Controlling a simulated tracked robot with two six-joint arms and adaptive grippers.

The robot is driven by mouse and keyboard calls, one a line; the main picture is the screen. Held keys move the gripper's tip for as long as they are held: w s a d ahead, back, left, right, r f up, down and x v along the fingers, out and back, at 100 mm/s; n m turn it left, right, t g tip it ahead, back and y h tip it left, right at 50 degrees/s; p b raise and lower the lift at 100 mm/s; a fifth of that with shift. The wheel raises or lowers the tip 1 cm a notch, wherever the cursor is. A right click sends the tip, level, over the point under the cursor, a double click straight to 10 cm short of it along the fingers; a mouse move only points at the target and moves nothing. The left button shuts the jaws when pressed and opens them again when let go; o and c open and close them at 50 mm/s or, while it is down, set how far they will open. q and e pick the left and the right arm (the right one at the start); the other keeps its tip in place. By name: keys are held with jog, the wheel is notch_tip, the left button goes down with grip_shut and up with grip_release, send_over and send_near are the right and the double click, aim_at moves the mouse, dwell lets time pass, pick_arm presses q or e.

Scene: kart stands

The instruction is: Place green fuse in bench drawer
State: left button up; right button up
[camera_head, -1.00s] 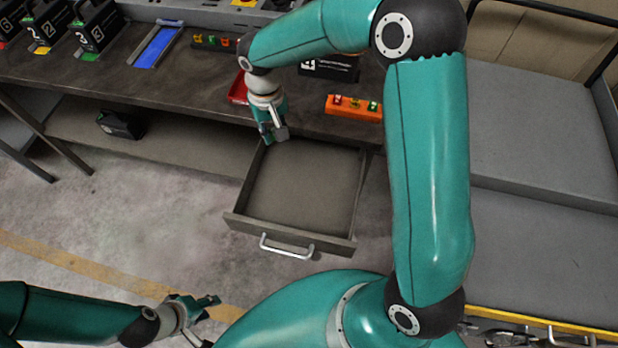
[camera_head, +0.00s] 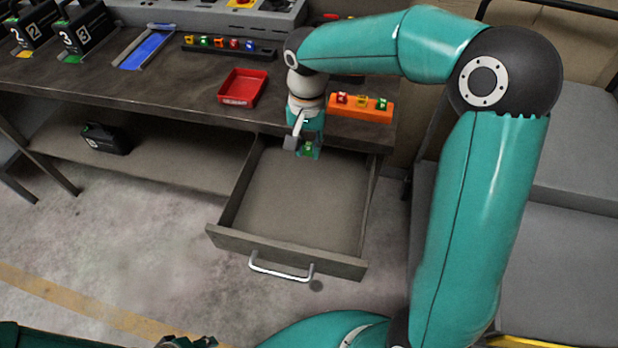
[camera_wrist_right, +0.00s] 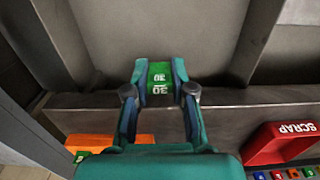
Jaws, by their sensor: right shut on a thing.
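The green fuse (camera_wrist_right: 159,75), marked 30, is between the fingers of my right gripper (camera_wrist_right: 160,82) in the right wrist view. In the head view my right gripper (camera_head: 304,147) points down over the back part of the open bench drawer (camera_head: 290,252), and the green fuse (camera_head: 308,150) shows at its fingertips. The drawer is pulled out, and its visible floor is bare. The fuse is held above the drawer floor; the exact height is hard to tell. My left gripper (camera_head: 190,342) is only partly in view at the bottom edge.
On the bench (camera_head: 150,95) stand a red tray (camera_head: 241,88), marked SCRAP in the wrist view, an orange holder (camera_head: 360,108) with several fuses, and a dark rack (camera_head: 228,50) of coloured fuses. A black case (camera_head: 106,138) sits on the lower shelf.

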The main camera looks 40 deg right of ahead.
aim_at(308, 184)
notch_tip(308, 184, down, 11)
jog(key=shift+f, duration=0.15)
dwell(0.4)
jog(key=shift+b, duration=0.3)
jog(key=o, duration=0.9)
jog(key=shift+f, duration=0.1)
notch_tip(308, 184, up, 12)
jog(key=shift+w+f+p, duration=0.1)
jog(key=shift+p, duration=0.35)
jog(key=shift+r, duration=0.25)
jog(key=shift+f, duration=0.1)
